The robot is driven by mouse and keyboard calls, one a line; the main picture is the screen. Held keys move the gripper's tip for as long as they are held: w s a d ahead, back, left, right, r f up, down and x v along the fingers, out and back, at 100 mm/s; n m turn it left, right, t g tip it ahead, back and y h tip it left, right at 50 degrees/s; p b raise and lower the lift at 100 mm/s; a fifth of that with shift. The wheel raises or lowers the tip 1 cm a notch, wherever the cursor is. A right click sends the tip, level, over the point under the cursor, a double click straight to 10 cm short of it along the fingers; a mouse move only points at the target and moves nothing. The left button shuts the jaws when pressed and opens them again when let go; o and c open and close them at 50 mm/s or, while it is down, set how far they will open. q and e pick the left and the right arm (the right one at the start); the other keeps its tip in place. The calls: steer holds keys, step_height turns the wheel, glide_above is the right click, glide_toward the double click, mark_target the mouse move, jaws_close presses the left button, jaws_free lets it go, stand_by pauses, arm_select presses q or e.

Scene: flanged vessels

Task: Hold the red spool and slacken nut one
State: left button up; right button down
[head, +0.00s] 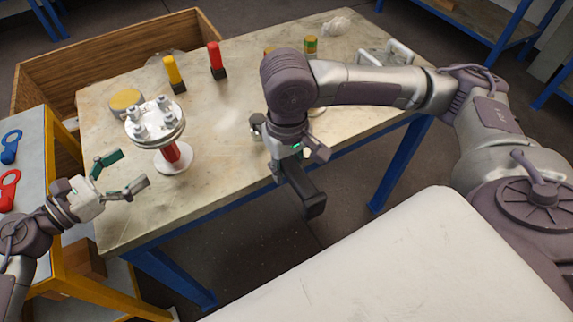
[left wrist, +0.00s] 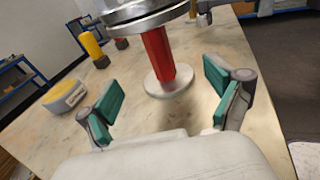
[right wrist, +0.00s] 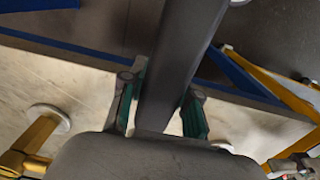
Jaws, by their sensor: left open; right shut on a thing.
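The red spool (head: 181,155) stands upright on the table on a pale round foot, with a metal flange (head: 155,128) bearing several nuts and studs on top. Which one is nut one I cannot tell. In the left wrist view the red spool (left wrist: 158,52) stands ahead of the spread fingers, not between them. My left gripper (head: 122,174) is open and empty, just left of the spool. My right gripper (head: 287,158) is shut on a dark grey bar-like tool (head: 305,190) over the table's front edge. The tool (right wrist: 180,60) also shows between the green fingers in the right wrist view.
A yellow-topped (head: 173,72) and a red-topped (head: 215,58) post stand at the back of the table, with a yellow round item (head: 125,99) behind the flange. A wooden crate (head: 110,52) is behind. Blue (head: 10,145) and red (head: 8,190) tools lie on the left cart.

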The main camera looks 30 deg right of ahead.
mark_target(161, 146)
arm_select(q)
steer(key=shift+x, duration=4)
steer(key=c, duration=1.6)
steer(key=shift+w, duration=0.1)
